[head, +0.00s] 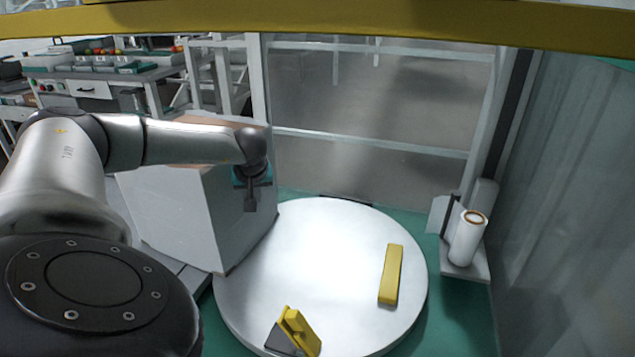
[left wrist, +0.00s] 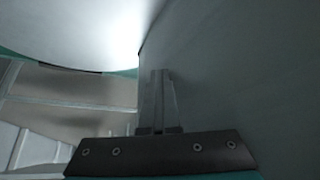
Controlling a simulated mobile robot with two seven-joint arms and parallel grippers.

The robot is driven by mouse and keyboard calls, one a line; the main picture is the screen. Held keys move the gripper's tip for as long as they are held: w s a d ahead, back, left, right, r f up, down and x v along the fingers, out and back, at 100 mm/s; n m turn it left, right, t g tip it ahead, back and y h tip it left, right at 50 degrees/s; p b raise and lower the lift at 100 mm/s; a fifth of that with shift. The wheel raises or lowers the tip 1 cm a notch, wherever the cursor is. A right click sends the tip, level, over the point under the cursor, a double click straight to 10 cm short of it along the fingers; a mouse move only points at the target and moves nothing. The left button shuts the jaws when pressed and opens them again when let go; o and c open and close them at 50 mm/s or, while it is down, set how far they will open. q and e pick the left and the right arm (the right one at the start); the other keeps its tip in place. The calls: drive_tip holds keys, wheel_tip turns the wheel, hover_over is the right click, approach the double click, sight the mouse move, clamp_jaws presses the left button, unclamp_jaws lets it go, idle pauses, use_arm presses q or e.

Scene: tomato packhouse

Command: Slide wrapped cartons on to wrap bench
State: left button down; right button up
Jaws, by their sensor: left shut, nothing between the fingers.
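A wrapped carton (head: 172,212), pale grey with a brown top edge, stands at the left, its near corner at the left rim of the round turntable (head: 320,260). My left arm reaches across in front of its top. My left gripper (head: 250,205) points down beside the carton's right side, over the far left part of the turntable, shut and empty. In the left wrist view its closed fingers (left wrist: 158,85) lie against the carton's grey face (left wrist: 235,80); I cannot tell whether they touch it. My right gripper is not in view. The wrap bench cannot be made out for certain.
A yellow bar (head: 391,275) lies on the turntable's right part, and a yellow and grey block (head: 295,332) is at its front edge. A white film roll (head: 467,238) stands at the right by a clear panel. The turntable's middle is bare.

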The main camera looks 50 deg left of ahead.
sight(241, 192)
use_arm(q)
drive_tip(key=shift+s+a+r, duration=0.1)
drive_tip(key=shift+s+a, duration=0.4)
drive_tip(key=shift+a, duration=0.35)
drive_tip(key=shift+s+a+r, duration=0.1)
drive_tip(key=shift+s+a, duration=0.4)
drive_tip(key=shift+a, duration=0.3)
drive_tip(key=s+a, duration=0.6)
drive_tip(key=a, duration=0.4)
drive_tip(key=shift+s, duration=0.15)
drive_tip(key=shift+a, duration=0.1)
